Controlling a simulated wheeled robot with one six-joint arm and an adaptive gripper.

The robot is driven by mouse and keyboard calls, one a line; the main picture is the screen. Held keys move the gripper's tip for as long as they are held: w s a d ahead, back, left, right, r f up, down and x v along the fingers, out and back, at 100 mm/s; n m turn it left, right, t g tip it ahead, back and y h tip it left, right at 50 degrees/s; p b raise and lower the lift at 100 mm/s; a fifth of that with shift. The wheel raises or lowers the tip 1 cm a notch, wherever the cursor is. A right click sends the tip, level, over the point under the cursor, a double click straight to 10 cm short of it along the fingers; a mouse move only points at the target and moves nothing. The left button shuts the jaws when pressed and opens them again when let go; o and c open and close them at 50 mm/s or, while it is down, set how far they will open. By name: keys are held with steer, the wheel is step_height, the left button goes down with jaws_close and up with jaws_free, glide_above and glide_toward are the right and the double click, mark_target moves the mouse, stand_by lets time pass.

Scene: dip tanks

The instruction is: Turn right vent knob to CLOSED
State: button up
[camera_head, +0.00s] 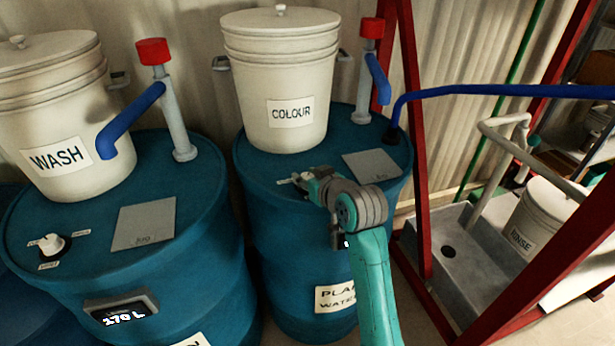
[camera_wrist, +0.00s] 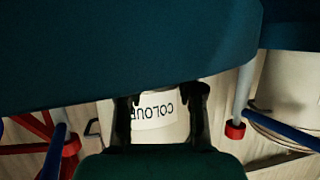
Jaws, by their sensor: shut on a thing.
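My gripper (camera_head: 304,184) is low over the front left part of the right blue drum's lid (camera_head: 262,167), at the place of the right vent knob. It is shut on the right vent knob, which the gripper hides in the head view. Only small pale patches, perhaps its labels, show beside the fingers. Which way the knob points cannot be told. In the wrist view, the two dark fingers (camera_wrist: 162,100) stand apart with the COLOUR bucket (camera_wrist: 155,125) behind them, upside down; the knob cannot be made out there.
The COLOUR bucket also shows in the head view (camera_head: 280,80), behind my gripper. The left drum carries the WASH bucket (camera_head: 60,110) and another white vent knob (camera_head: 52,243). A red frame (camera_head: 412,130) and a grey sink (camera_head: 455,255) stand at the right.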

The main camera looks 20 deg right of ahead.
steer(key=n+g+y, duration=0.2)
steer(key=n+y, duration=0.3)
steer(key=shift+y, duration=0.4)
steer(key=shift+n+g, duration=0.4)
steer(key=o, duration=1.1)
steer(key=shift+o, duration=0.2)
steer(key=v, duration=1.2)
steer(key=shift+f, duration=0.15)
steer(key=shift+d, duration=0.1)
